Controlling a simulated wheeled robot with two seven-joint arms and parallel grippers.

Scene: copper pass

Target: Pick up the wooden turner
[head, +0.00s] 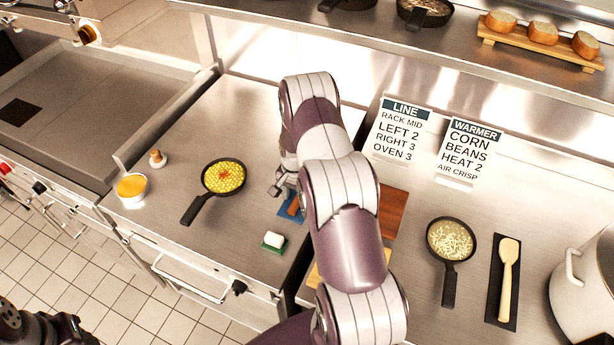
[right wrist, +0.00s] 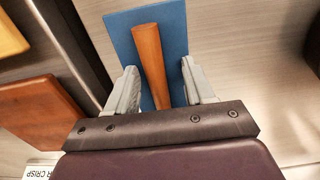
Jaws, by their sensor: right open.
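A brown wooden handle (right wrist: 150,62), which looks like the wooden turner, lies on a blue mat (right wrist: 180,30). In the head view the handle (head: 293,207) and the blue mat (head: 287,219) show partly behind my right arm. The far end of the tool is hidden by my gripper. My right gripper (right wrist: 160,92) is open, with one finger on each side of the handle and a gap on both sides. In the head view my right gripper (head: 281,188) is just above the blue mat. My left gripper is not in view.
A brown board (head: 392,212) is right of my arm. A pale wooden utensil (head: 508,265) lies on a dark mat beside another pan (head: 450,240).

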